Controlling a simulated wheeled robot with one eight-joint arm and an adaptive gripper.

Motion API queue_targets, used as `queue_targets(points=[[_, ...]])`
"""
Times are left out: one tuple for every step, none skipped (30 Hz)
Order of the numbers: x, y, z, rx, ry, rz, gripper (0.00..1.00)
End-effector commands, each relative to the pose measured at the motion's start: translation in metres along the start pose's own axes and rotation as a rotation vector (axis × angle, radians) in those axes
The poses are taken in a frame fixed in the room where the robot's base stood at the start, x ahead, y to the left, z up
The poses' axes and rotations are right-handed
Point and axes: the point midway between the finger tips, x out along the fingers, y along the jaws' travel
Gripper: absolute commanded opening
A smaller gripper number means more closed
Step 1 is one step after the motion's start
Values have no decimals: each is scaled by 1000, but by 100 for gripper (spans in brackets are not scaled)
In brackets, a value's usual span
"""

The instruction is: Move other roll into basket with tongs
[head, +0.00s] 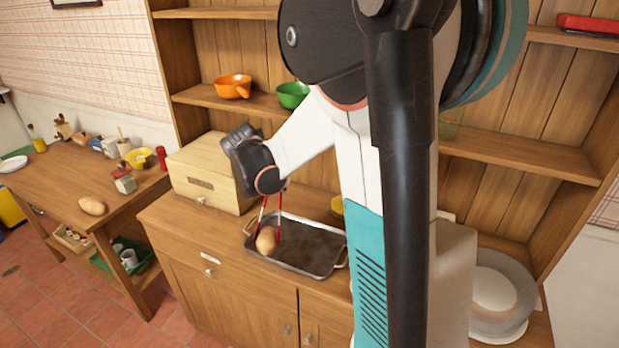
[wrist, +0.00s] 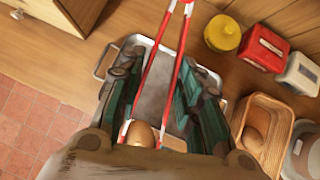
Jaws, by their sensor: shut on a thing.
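My gripper (wrist: 160,72) is shut on red tongs (wrist: 153,68), which hang down over the left end of a dark metal tray (head: 318,247). My gripper also shows in the head view (head: 262,178). The lower ends of the tongs (head: 279,212) lie on either side of a brown roll (head: 266,241). The roll also shows in the wrist view (wrist: 140,133). I cannot tell whether it touches the tray. A wicker basket (wrist: 272,118) stands right of the tray in the wrist view, with a roll (wrist: 252,139) in it. My arm hides the basket in the head view.
A wooden bread box (head: 205,172) stands left of the tray. A yellow pot (wrist: 222,33), a red box (wrist: 263,48) and a white container (wrist: 300,74) stand along the back. A loaf (head: 92,206) lies on the left table. Shelves rise behind.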

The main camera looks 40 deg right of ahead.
Motion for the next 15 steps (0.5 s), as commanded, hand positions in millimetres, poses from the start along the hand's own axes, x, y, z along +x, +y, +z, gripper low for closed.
queue_targets(points=[[-6, 19, -15, -50, -3, 40, 0], [-11, 30, -22, -80, -4, 64, 0], [-18, 43, -33, -120, -5, 94, 0], [-23, 53, -40, -149, -8, 117, 0], [-28, 63, -48, -179, -10, 141, 0], [-36, 75, -59, -219, -12, 172, 0], [-41, 84, -66, -247, -15, 194, 0], [-46, 93, -75, -275, -18, 217, 0], [-54, 103, -86, -312, -22, 246, 0], [-59, 110, -93, -338, -25, 266, 0], [-64, 118, -100, -362, -29, 286, 0], [-70, 125, -109, -392, -32, 310, 0], [-75, 131, -115, -412, -35, 326, 0], [-79, 135, -121, -432, -38, 341, 0], [-84, 141, -128, -454, -42, 360, 0]])
